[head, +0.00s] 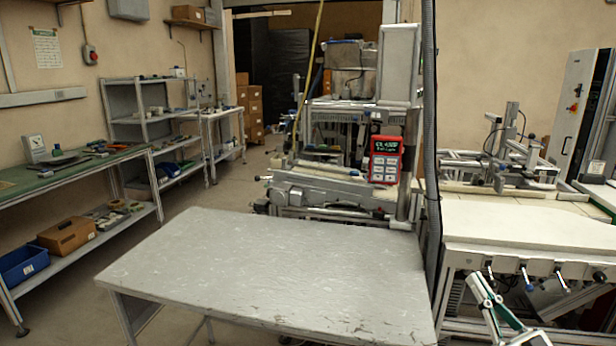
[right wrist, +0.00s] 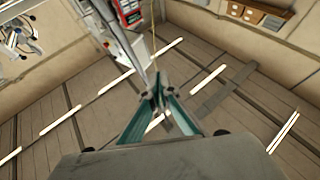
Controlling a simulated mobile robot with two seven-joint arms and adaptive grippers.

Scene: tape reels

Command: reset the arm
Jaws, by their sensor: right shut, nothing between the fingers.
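My right gripper (head: 481,282) shows at the bottom right of the head view, in front of the machine bench. In the right wrist view its green-edged fingers (right wrist: 158,98) come together at the tips, shut with nothing between them. That view looks up past the fingers at the ceiling, so the gripper points upward. My left gripper is in neither view. No tape reel can be made out on the grey table (head: 270,270), whose top is bare.
A machine with a red control panel (head: 385,160) stands behind the table. A pale machine bench (head: 520,225) is at the right, close to my right gripper. A green-topped workbench (head: 70,172) and shelving (head: 150,118) line the left. Floor is open between them and the table.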

